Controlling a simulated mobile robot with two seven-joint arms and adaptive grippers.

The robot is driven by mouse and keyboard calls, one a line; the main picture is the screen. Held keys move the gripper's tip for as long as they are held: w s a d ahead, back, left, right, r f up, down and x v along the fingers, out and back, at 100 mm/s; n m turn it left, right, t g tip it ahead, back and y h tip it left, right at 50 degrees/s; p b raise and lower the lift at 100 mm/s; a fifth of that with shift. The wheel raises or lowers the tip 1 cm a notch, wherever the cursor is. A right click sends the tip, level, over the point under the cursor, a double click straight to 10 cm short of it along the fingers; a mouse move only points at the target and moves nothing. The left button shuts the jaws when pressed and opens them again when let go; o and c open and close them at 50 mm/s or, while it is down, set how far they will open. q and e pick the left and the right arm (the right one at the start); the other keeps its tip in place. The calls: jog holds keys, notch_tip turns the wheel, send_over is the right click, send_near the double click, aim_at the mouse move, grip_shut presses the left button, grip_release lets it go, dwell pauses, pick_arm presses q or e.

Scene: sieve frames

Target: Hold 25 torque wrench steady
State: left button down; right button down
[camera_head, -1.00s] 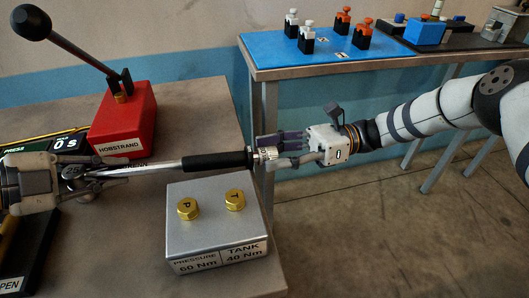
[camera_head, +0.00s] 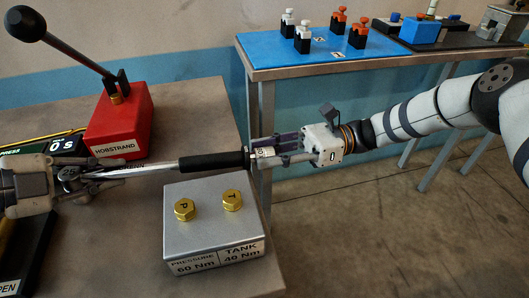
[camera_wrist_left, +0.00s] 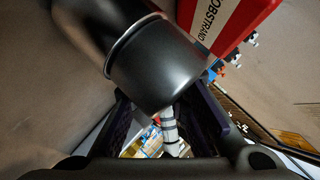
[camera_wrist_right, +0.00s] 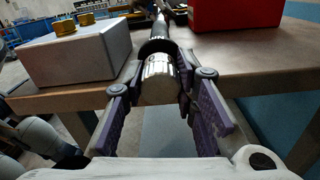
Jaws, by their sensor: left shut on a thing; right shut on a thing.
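The torque wrench (camera_head: 212,162) lies roughly level across the picture, a thin steel shaft with a black grip. Its left end is at my left gripper (camera_head: 88,174), which is shut on it; the fingers hide part of that end. In the left wrist view a dark cylinder (camera_wrist_left: 155,65) fills the space above the fingers. My right gripper (camera_head: 268,150) is shut around the silver end knob of the wrench. In the right wrist view the knob (camera_wrist_right: 159,80) sits between the purple fingers. The grip passes above the back of the grey block (camera_head: 210,232) with two brass caps.
A red HOBSTRAND block (camera_head: 119,122) with a black lever stands behind the wrench. A timer display (camera_head: 67,172) is at the left. A second table (camera_head: 395,60) with a blue mat stands behind; floor is open at right.

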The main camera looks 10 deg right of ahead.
jog(key=n, duration=0.4)
jog(key=shift+n+t, duration=0.4)
jog(key=n, duration=0.4)
jog(key=shift+n+t, duration=0.4)
jog(key=c, duration=1.3)
grip_release()
jog(key=d, duration=1.2)
jog(key=shift+s+f, duration=0.15)
jog(key=shift+f, duration=0.05)
